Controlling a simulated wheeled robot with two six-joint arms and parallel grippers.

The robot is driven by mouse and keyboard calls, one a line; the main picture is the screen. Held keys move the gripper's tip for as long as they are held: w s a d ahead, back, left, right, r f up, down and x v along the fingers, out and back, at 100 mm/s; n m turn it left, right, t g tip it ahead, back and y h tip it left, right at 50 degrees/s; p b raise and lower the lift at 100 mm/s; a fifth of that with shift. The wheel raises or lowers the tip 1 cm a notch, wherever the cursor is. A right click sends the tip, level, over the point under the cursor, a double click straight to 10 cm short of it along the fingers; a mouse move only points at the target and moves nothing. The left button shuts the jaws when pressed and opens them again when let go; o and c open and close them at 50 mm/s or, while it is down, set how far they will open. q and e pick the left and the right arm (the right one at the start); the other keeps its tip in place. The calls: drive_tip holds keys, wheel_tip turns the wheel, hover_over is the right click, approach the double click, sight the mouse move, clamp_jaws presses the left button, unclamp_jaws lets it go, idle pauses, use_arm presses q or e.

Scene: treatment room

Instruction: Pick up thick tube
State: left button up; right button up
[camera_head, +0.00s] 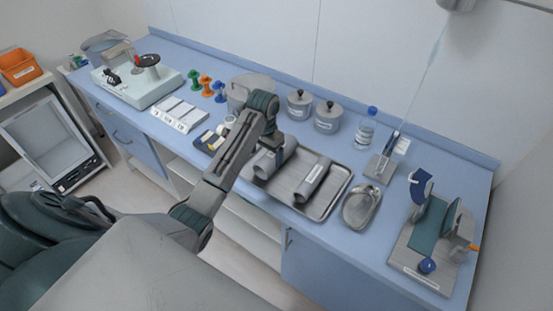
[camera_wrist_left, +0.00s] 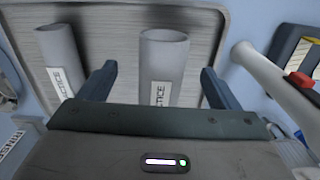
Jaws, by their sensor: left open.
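Two grey tubes with white labels lie in a metal tray (camera_head: 327,208). The thick tube (camera_head: 283,153) is the left one in the head view, partly hidden by my left arm; the thinner tube (camera_head: 314,179) lies to its right. In the left wrist view the thick tube (camera_wrist_left: 163,55) shows between the two fingers of my left gripper (camera_wrist_left: 158,70), and the thinner tube (camera_wrist_left: 62,48) is outside them to the left. My left gripper is open above the thick tube; contact cannot be told. In the head view it shows from behind (camera_head: 271,140). My right gripper is out of view.
A metal kidney dish (camera_head: 361,207) stands right of the tray. Two lidded metal jars (camera_head: 327,117) and a bottle (camera_head: 366,128) stand behind it. A small dark tray (camera_head: 207,141) lies to the left. A stand with a blue-green strip (camera_head: 428,228) is at the far right.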

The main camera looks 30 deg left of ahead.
sight(267, 159)
use_arm(q)
drive_tip(key=f+p, duration=0.2)
drive_tip(key=f, duration=0.1)
drive_tip(key=w+f+p, duration=0.1)
drive_tip(key=f, duration=0.1)
drive_tip(key=shift+a+f, duration=0.1)
drive_tip(key=shift+a, duration=0.05)
drive_tip(key=shift+f, duration=0.3)
drive_tip(key=c, duration=1.2)
